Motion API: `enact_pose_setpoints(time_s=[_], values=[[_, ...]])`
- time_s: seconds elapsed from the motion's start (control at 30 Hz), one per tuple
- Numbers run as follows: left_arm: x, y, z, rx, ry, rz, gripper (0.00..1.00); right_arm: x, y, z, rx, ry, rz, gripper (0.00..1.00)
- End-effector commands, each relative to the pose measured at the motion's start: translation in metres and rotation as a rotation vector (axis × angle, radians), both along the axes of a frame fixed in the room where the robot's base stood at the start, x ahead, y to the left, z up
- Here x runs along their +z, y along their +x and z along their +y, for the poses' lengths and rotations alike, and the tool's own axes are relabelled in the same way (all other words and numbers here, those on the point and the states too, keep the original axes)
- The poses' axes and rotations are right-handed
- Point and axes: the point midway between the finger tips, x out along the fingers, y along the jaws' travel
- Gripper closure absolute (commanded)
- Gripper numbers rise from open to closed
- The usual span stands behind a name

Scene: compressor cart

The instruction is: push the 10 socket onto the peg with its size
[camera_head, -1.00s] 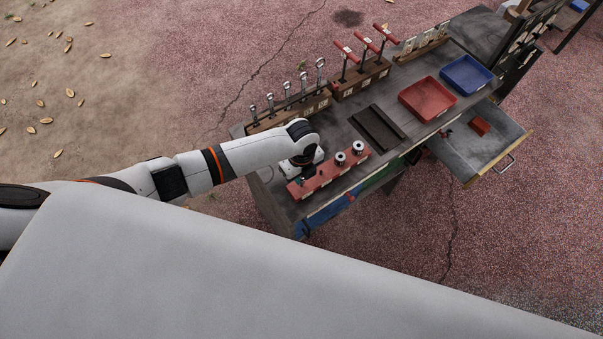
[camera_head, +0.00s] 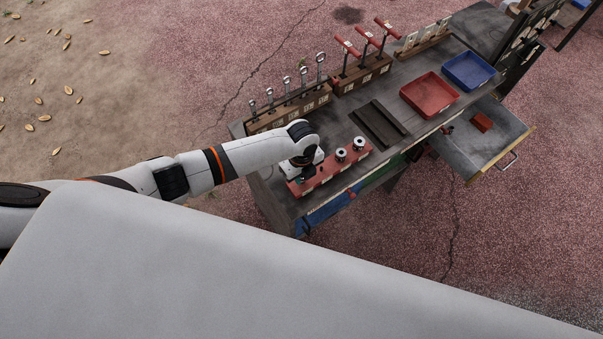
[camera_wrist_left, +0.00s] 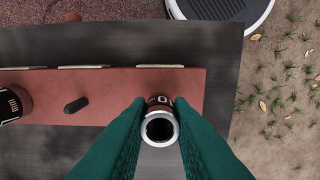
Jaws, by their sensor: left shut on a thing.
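My left gripper (camera_wrist_left: 160,125) is shut on the 10 socket (camera_wrist_left: 160,128), a short dark cylinder with a silver rim and a partly hidden label. In the left wrist view it stands between the green fingers at the near edge of the red peg rail (camera_wrist_left: 140,84). I cannot tell whether it is on a peg, as the socket hides what lies under it. A bare dark peg (camera_wrist_left: 76,105) shows to its left on the rail. In the head view the gripper (camera_head: 305,174) is over the left end of the rail (camera_head: 325,177). My right gripper is not in view.
Two silver sockets (camera_head: 341,155) (camera_head: 359,143) stand on the rail's right part. Behind is a wooden rack of wrenches (camera_head: 290,110). A dark tray (camera_head: 379,125), red bin (camera_head: 427,97) and blue bin (camera_head: 467,72) are to the right. A drawer (camera_head: 485,150) is open.

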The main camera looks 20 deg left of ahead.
Motion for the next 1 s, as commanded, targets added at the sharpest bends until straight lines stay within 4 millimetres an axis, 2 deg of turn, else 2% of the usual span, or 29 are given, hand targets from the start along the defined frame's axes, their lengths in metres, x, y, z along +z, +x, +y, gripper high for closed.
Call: enact_pose_setpoints(time_s=[0.2,0.23,0.37,0.4,0.67,0.77,0.87,1.0], values=[[-0.007,0.000,0.000,0.000,0.000,0.000,1.00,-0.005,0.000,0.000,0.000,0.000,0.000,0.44],[-0.006,0.000,0.000,0.000,-0.001,-0.001,0.79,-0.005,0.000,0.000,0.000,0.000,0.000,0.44],[-0.005,0.000,0.000,0.000,-0.001,-0.001,0.58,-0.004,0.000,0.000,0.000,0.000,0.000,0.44],[-0.005,0.000,0.000,0.000,0.000,0.000,0.55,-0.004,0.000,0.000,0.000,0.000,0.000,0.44],[-0.005,0.000,0.000,0.000,0.000,0.000,0.55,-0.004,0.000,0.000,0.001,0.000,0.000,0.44],[0.001,0.001,0.000,0.000,0.000,-0.002,0.55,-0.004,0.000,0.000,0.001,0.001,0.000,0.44],[0.016,0.001,0.000,-0.002,-0.002,-0.004,0.55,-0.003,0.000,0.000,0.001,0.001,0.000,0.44],[0.045,0.001,0.000,-0.002,-0.002,-0.005,0.55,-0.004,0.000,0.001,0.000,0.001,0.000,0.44]])
